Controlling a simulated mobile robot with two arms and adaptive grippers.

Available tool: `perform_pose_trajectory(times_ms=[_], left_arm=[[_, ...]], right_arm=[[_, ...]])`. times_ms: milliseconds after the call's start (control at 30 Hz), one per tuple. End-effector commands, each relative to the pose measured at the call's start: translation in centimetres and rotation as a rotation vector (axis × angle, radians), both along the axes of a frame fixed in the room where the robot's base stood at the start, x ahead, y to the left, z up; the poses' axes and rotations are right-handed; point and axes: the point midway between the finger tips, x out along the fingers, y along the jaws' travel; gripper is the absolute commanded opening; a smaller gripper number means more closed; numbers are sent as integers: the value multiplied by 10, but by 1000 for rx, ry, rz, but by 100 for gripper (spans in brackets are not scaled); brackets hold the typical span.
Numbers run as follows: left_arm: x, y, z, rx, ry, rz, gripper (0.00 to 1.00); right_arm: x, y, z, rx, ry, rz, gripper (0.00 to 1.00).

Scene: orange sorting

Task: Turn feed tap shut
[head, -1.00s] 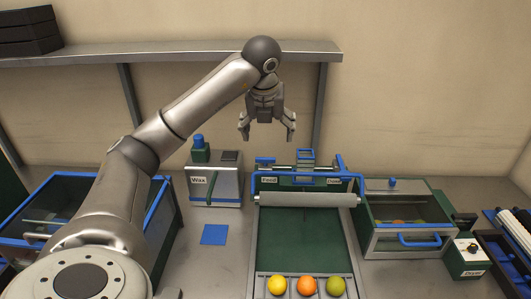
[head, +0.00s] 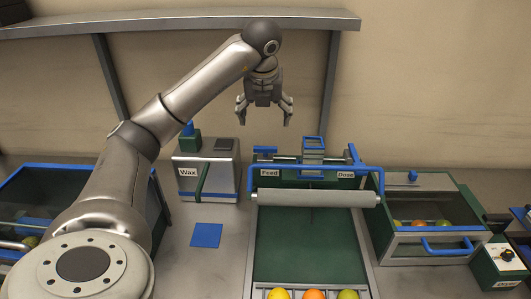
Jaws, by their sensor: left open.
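The feed tap (head: 265,150) is a blue lever at the left end of the green frame, just above the white "Feed" label (head: 270,173). It lies roughly sideways in the picture. My left gripper (head: 264,119) points down with its fingers spread, empty. In the picture it is just above the feed tap, apart from it; the height gap is hard to judge. A second blue lever, above the "Dose" label (head: 345,174), stands at the right end of the frame. My right gripper is not in view.
A Wax machine (head: 207,172) stands left of the frame, with a blue square (head: 206,235) before it. A roller (head: 313,197) and green belt (head: 310,245) lie in front, fruit at the near end. A glass-topped box (head: 425,215) is at right, a shelf (head: 180,22) behind.

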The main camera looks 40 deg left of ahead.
Motion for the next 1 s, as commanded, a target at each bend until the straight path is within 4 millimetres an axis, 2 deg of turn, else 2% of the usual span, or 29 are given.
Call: perform_pose_trajectory(times_ms=[33, 267, 467, 800, 1000], left_arm=[[0, 0, -13, 0, 0, 0, 86], [0, 0, -29, 0, 0, 0, 86], [5, 5, -44, 0, 4, 1, 86], [22, 20, -101, 0, 5, 0, 86], [30, 25, -122, 0, 1, -1, 86]], right_arm=[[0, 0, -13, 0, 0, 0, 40], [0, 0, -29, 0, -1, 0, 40], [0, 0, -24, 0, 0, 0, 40], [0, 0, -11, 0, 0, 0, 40], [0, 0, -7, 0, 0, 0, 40]])
